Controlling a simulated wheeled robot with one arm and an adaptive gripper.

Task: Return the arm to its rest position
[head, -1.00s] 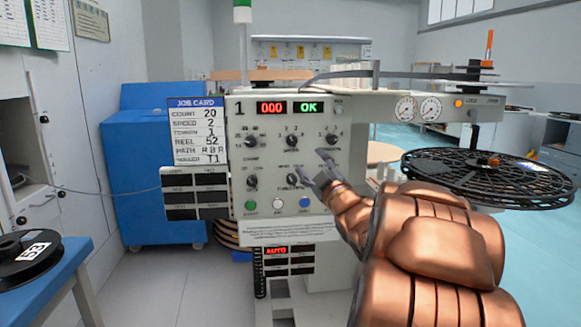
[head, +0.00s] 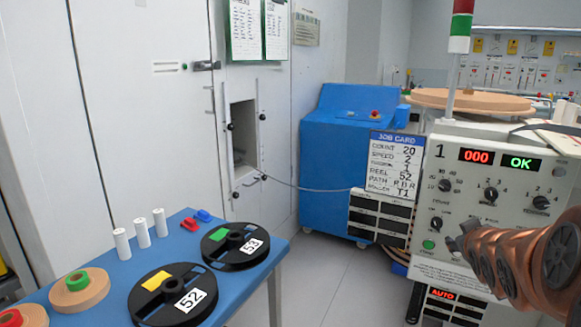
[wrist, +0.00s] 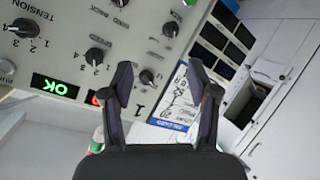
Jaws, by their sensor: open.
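My gripper (wrist: 163,92) is open and empty in the wrist view, with its two dark fingers apart. It hangs in front of the rewind station panel (wrist: 65,62), close to the knobs and the green OK display. The panel displays read 000 and OK. The job card (wrist: 178,108) shows behind the fingers in the wrist view.
A blue table (head: 110,260) at the lower left holds black reels marked 52 (head: 172,300) and 53 (head: 236,243), white rollers (head: 141,233) and brown rolls (head: 79,290). A blue cabinet (head: 340,165) stands behind. Grey floor (head: 315,285) is free between table and station.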

